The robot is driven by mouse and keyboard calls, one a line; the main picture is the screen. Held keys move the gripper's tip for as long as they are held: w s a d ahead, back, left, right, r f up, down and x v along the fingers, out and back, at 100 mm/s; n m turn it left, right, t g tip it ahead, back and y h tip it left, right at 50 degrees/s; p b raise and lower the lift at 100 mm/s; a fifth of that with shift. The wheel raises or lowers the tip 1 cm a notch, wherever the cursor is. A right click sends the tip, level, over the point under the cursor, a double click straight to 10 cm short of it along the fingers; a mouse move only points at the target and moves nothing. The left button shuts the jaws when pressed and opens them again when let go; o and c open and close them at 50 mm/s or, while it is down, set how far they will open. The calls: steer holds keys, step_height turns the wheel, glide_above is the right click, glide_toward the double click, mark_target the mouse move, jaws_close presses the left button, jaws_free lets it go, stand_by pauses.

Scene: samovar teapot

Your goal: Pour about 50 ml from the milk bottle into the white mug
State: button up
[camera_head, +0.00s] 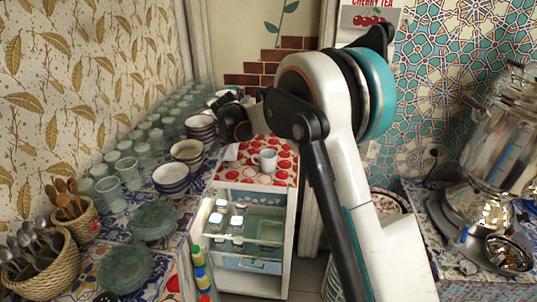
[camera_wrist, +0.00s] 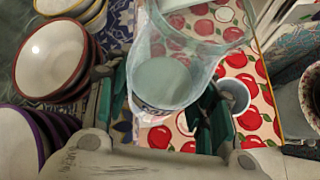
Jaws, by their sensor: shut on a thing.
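The white mug (camera_head: 266,160) stands upright on the red-and-white cherry cloth (camera_head: 283,148) of a small cabinet. In the wrist view the mug (camera_wrist: 236,94) is partly hidden behind my right finger. My gripper (camera_wrist: 168,98) is shut on the clear milk bottle (camera_wrist: 205,22), with a green-padded finger on each side. White milk (camera_wrist: 163,82) shows inside the bottle. The bottle appears above and beside the mug; its exact tilt and height are unclear. In the head view my arm largely hides the gripper, and I cannot make out the bottle clearly.
Stacked bowls (camera_head: 188,152) stand close left of the gripper; bowls (camera_wrist: 52,58) also crowd the wrist view's left. Rows of glasses (camera_head: 128,172), glass plates (camera_head: 153,220) and spoon baskets (camera_head: 42,264) fill the left counter. A metal samovar (camera_head: 497,150) stands right.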

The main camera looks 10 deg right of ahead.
steer(key=shift+s+d+f+m+t+y, duration=0.1)
steer(key=shift+d+m+t+y, duration=0.35)
steer(key=shift+m+y, duration=0.5)
steer(key=shift+a+f+m+t+y, duration=0.1)
steer(key=shift+f+m+t+y, duration=0.2)
steer(key=shift+y, duration=0.55)
steer(key=shift+a+r+m+y, duration=0.3)
steer(key=shift+r+m+y, duration=0.2)
steer(key=shift+r, duration=0.25)
steer(key=shift+w+a+f+m+t+y, duration=0.25)
steer(key=shift+m+t+y, duration=0.2)
steer(key=shift+t+y, duration=0.15)
steer(key=shift+a+m+t+y+b, duration=0.1)
steer(key=shift+m+t+y+b, duration=0.2)
steer(key=shift+m+y, duration=0.2)
steer(key=shift+s+d+m+t+y+b, duration=0.15)
steer(key=shift+d+m+t+y+b, duration=0.3)
steer(key=shift+b, duration=0.65)
steer(key=shift+f+b, duration=0.3)
steer(key=shift+b, duration=0.05)
steer(key=shift+w+a+f+m+y+b, duration=0.1)
steer(key=shift+w+a+m+y+b, duration=0.1)
steer(key=shift+a, duration=0.4)
steer(key=shift+w+a+f+m+y+b, duration=0.1)
steer(key=shift+w+a+b, duration=0.05)
steer(key=shift+a, duration=0.4)
steer(key=shift+a+f, duration=0.1)
